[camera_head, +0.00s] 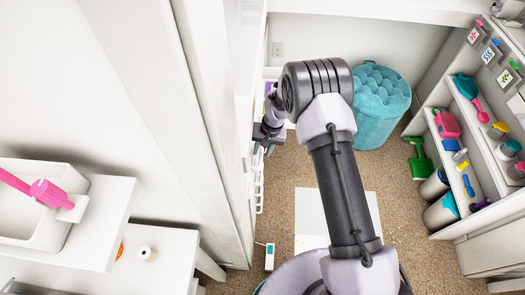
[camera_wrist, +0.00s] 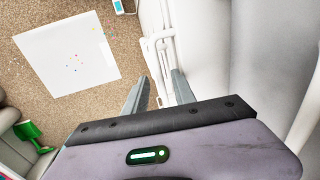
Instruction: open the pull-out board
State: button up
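My gripper (camera_wrist: 160,76) is open, with its two grey fingers apart and pointing at a white unit. A white bar-like handle (camera_wrist: 163,45) on that unit shows just past and between the fingertips; I cannot tell whether they touch it. In the head view my gripper (camera_head: 268,141) is small, beside the white front at the left, partly hidden by my arm. A white slatted rail (camera_head: 259,188) runs below it. I cannot tell which panel of the white unit is the pull-out board.
A teal tufted ottoman (camera_head: 372,98) stands at the back. An open shelf (camera_head: 478,135) with tools and bottles is on the right. A white sheet (camera_wrist: 68,54) with small specks lies on the brown carpet. A white counter (camera_head: 105,225) with a pink tool is at the left.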

grip_shut()
dwell(1.4)
